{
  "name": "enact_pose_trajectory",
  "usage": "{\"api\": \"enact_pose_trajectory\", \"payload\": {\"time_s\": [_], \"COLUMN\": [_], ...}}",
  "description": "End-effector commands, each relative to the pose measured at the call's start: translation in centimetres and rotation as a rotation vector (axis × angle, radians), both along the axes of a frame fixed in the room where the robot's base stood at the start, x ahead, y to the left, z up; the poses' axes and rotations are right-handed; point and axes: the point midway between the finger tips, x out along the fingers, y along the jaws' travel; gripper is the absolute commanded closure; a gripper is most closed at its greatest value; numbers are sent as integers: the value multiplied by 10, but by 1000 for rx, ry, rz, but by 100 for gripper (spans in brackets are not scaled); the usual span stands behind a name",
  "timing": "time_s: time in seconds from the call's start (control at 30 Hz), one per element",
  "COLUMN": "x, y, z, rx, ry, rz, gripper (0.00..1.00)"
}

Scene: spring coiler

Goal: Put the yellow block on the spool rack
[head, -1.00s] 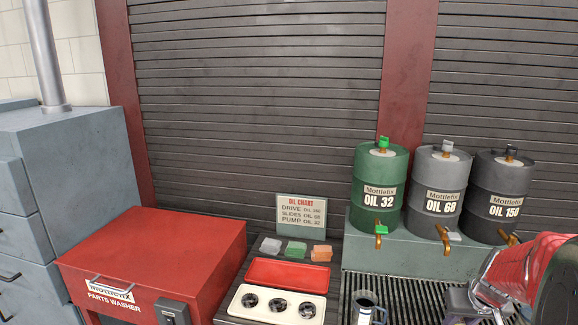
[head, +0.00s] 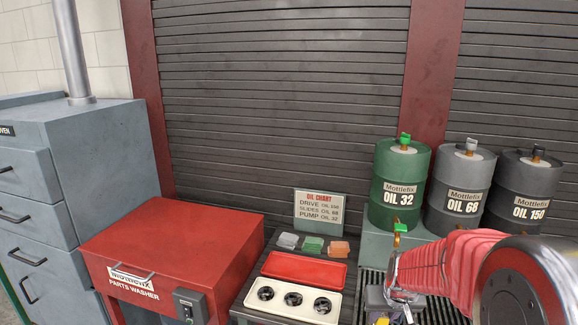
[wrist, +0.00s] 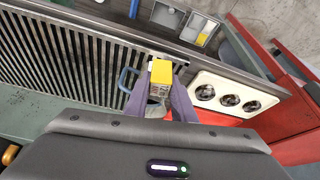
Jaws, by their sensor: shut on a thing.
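The yellow block (wrist: 161,73) is between the two fingers of my gripper (wrist: 158,92) in the wrist view, and the gripper is shut on it. It is held above the bench, over a mug with a blue handle (wrist: 126,80). In the head view my gripper (head: 388,303) is low at the right, with only a small bit of yellow at the bottom edge. I cannot make out a spool rack in either view.
A slatted grate (wrist: 62,58) lies left of the block. A cream panel with three dark round holes (head: 293,302) stands beside a red tray (head: 290,267). Oil drums (head: 399,185) stand behind my arm. A red parts washer (head: 172,248) is at the left.

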Motion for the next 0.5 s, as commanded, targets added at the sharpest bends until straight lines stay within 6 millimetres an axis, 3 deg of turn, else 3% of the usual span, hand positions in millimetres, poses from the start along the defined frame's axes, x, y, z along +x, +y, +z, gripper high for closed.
{"api": "enact_pose_trajectory", "payload": {"time_s": [0.1,0.3,0.5], "x": [9,22,28], "y": [29,68,85], "z": [-5,-11,-14], "rx": [0,0,0], "ry": [2,2,1], "rz": [30,67,80], "gripper": [100,100,100]}}
